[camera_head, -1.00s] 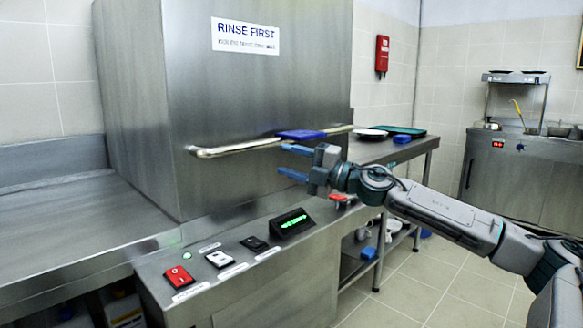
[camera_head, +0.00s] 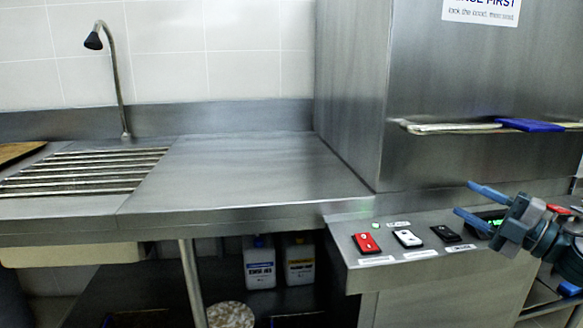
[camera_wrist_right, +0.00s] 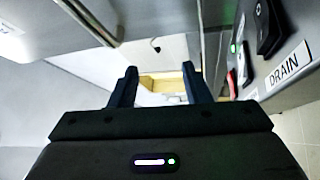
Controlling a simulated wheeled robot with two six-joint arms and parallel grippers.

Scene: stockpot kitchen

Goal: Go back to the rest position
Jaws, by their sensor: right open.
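My right gripper (camera_head: 466,202) is at the right of the head view, in front of the dishwasher's steel hood and above the control panel. Its two blue fingers are apart with nothing between them. It also shows in the right wrist view (camera_wrist_right: 158,82), open and empty. My left gripper is not in any view.
The steel dishwasher hood (camera_head: 440,80) has a long handle (camera_head: 452,128) with a blue grip. Red, white and black switches (camera_head: 407,238) sit on the panel (camera_head: 350,262) below. A bare steel counter (camera_head: 240,175), a rack and a spray tap (camera_head: 110,60) are at left. Jugs stand underneath.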

